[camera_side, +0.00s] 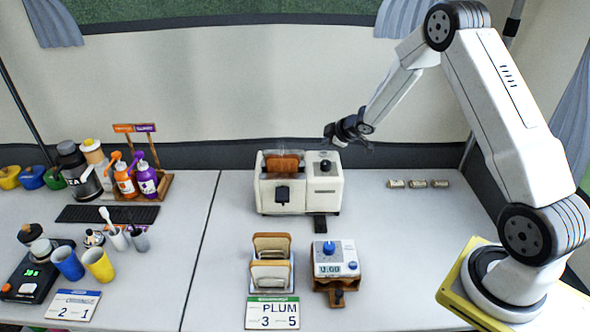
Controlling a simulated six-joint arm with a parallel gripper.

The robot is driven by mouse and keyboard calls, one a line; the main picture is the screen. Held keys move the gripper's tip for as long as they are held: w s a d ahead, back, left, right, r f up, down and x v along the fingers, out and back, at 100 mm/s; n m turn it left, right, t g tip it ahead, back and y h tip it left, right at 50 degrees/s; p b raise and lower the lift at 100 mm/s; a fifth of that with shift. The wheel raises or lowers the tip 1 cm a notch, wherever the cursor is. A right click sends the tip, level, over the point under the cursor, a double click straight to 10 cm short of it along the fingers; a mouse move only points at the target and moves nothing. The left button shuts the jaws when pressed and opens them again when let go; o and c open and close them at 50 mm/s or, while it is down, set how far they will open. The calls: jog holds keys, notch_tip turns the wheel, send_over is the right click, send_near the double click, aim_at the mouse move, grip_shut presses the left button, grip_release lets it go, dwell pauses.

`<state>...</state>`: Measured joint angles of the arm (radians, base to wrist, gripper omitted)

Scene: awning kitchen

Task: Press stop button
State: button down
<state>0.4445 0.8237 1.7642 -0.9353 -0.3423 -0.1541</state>
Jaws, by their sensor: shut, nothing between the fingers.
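A cream toaster (299,196) stands at the middle back of the table.
A timer box (335,257) with a blue knob and a bread rack (270,262) stand in front of the toaster. A sign (272,313) reads "PLUM 3 5". Bottles (146,180) and cups (98,264) crowd the left.

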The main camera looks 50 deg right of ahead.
aim_at(326, 154)
jog(key=shift+r, duration=2.1)
jog(key=shift+s+a+r, duration=0.1)
jog(key=shift+a+r, duration=0.05)
jog(key=shift+a, duration=0.05)
jog(key=s+a, duration=0.1)
jog(key=s+a+r+m, duration=0.1)
jog(key=a, duration=0.1)
jog(key=s+a+r+m+g+h, duration=0.1)
jog(key=shift+s+a+r, duration=0.1)
jog(key=shift+a+r, duration=0.05)
jog(key=shift+a, duration=0.15)
jog(key=s+a+m+g, duration=0.2)
jog(key=s+a, duration=0.5)
jog(key=s, duration=0.4)
jog(key=s+a+r+m+g+y, duration=0.1)
jog(key=s+a+m+g, duration=0.2)
jog(key=s+a, duration=0.5)
jog(key=s+m, duration=0.1)
jog(key=s, duration=0.2)
jog(key=shift+s+a+g, duration=0.2)
jog(key=shift+g, duration=0.1)
